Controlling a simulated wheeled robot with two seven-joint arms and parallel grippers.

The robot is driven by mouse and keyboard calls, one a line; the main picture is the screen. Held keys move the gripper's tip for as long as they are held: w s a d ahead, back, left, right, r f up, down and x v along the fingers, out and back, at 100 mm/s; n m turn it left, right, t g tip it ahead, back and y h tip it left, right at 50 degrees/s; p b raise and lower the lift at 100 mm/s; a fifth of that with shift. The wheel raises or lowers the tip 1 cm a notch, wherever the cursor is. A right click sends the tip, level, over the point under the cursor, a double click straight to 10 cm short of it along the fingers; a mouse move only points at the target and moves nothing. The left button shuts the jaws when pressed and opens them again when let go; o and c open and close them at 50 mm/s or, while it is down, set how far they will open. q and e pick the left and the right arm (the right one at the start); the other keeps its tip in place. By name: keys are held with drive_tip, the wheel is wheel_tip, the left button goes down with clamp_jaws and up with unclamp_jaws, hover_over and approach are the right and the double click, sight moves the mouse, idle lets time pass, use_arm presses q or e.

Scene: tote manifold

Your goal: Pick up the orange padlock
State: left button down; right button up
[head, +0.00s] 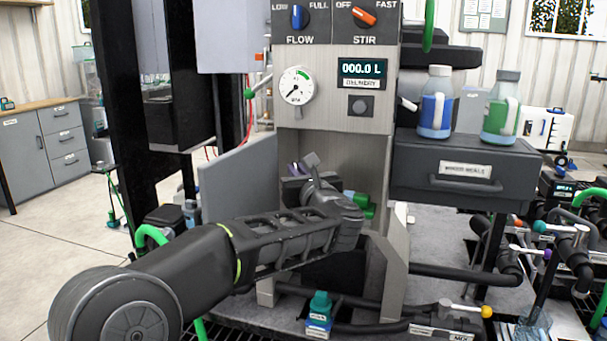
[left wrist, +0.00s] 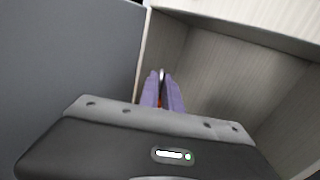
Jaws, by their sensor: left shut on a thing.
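My left arm reaches into the open bay of the grey cabinet under the gauge. My left gripper (head: 297,168) is at the bay, seen from behind and partly hidden by its own wrist. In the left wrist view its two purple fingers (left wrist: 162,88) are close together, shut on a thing. A small patch of orange, likely the orange padlock (left wrist: 160,104), shows between them, with a thin grey piece near the tips. Most of the padlock is hidden by the fingers. The head view does not show the padlock. My right gripper is not in view.
The bay (left wrist: 225,75) has side walls and a top edge close around the gripper. A grey door panel (head: 238,182) stands open on the left. A drawer unit (head: 465,172) with two bottles on top is to the right.

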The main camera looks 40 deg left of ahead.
use_arm(q)
drive_tip(key=s+d, duration=0.2)
drive_tip(key=s, duration=0.4)
drive_tip(key=s+d+b, duration=0.1)
drive_tip(key=s+d, duration=0.1)
drive_tip(key=s, duration=0.5)
drive_tip(key=shift+s+d, duration=0.3)
drive_tip(key=shift+d, duration=0.1)
